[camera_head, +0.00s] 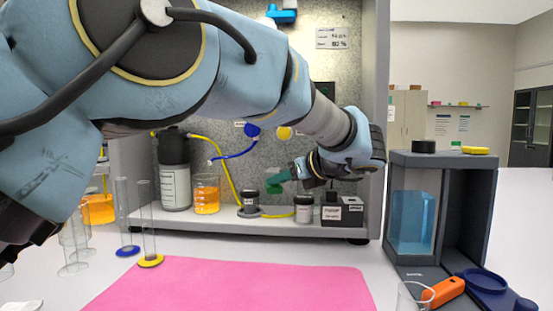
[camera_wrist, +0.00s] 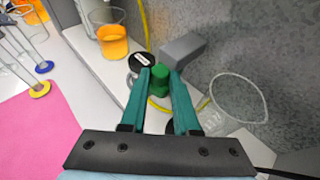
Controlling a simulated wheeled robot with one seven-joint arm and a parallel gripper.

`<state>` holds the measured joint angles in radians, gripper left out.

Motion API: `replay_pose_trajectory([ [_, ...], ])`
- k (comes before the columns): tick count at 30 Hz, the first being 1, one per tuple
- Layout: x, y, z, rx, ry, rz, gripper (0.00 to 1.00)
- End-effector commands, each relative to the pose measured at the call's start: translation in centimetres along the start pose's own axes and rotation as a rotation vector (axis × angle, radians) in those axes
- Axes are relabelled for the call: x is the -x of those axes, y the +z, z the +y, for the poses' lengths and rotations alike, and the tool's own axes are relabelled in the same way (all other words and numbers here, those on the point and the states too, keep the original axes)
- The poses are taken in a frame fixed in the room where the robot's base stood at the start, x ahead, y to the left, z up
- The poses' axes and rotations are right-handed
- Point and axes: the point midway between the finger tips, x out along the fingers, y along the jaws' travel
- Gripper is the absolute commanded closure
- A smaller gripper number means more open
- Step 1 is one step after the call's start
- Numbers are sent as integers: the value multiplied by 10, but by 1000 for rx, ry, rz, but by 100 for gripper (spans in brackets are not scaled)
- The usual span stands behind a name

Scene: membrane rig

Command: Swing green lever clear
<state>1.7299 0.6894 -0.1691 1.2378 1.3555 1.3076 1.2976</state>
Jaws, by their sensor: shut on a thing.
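The green lever's knob (camera_wrist: 160,78) shows between my fingertips in the wrist view. A grey bar (camera_wrist: 184,48) beside it may be part of the lever; I cannot tell. My gripper (camera_wrist: 158,74) has green fingers and is shut on the green lever, one finger on each side of the knob. In the head view my gripper (camera_head: 272,178) reaches across the rig's front, above the shelf with the jars. There the lever is hard to tell apart from the green fingers.
An orange-filled beaker (camera_head: 206,195) and a grey bottle (camera_head: 175,175) stand left on the shelf. A black-lidded jar (camera_head: 304,209) and a dark box (camera_head: 343,211) are at right. A clear beaker (camera_wrist: 238,98) is close to my right finger. The pink mat (camera_head: 235,285) is clear.

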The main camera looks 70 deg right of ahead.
Motion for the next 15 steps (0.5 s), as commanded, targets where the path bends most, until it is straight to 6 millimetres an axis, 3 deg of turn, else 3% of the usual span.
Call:
replay_pose_trajectory([
  [1, 3, 6, -3, 6, 18, 0, 100],
  [15, 1, 1, -9, 52, 123, -1, 100],
])
